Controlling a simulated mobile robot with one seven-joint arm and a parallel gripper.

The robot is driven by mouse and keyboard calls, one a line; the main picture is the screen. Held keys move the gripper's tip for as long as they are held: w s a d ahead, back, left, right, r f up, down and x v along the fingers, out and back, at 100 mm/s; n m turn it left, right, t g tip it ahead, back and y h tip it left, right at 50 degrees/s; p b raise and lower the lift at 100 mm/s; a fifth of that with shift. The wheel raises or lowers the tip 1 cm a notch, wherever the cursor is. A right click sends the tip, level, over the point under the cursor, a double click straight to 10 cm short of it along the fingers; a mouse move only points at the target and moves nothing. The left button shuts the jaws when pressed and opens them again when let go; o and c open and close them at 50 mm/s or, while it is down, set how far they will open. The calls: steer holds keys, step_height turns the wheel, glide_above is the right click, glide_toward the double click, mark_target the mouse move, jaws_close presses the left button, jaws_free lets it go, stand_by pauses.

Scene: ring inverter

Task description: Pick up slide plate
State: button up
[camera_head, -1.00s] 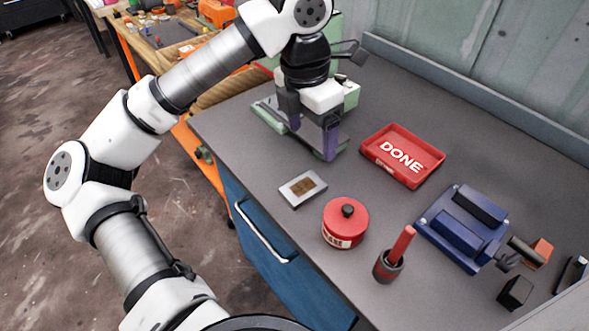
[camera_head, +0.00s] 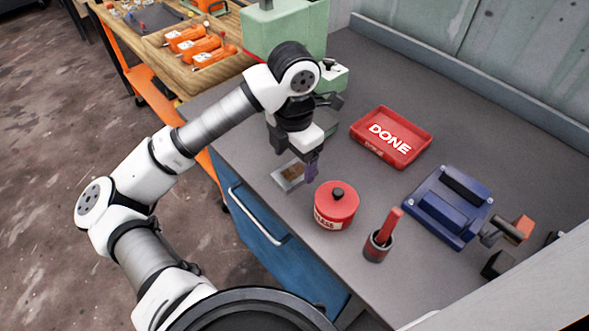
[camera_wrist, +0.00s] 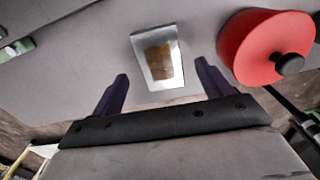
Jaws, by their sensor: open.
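The slide plate, a small silvery rectangle with a brown patch, lies flat on the grey bench; it shows in the head view (camera_head: 289,177) and in the wrist view (camera_wrist: 158,57). My gripper (camera_head: 311,170) is above the bench at the plate's right side in the head view and covers part of it. In the wrist view my gripper (camera_wrist: 161,86) has two purple fingers wide apart, with the plate showing beyond and between them. Nothing is held. I cannot tell the height of the fingertips above the bench.
A red lidded tin (camera_head: 336,206) stands close to the plate, near my right finger in the wrist view (camera_wrist: 262,48). A red DONE tray (camera_head: 391,137), a brush cup (camera_head: 378,246) and a blue vise-like fixture (camera_head: 447,207) stand farther right. A green machine (camera_head: 285,33) stands behind.

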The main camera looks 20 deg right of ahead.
mark_target(295, 172)
steer(key=shift+f, duration=1.5)
steer(key=c, duration=1.4)
steer(key=shift+c, duration=0.5)
steer(key=shift+r, duration=0.15)
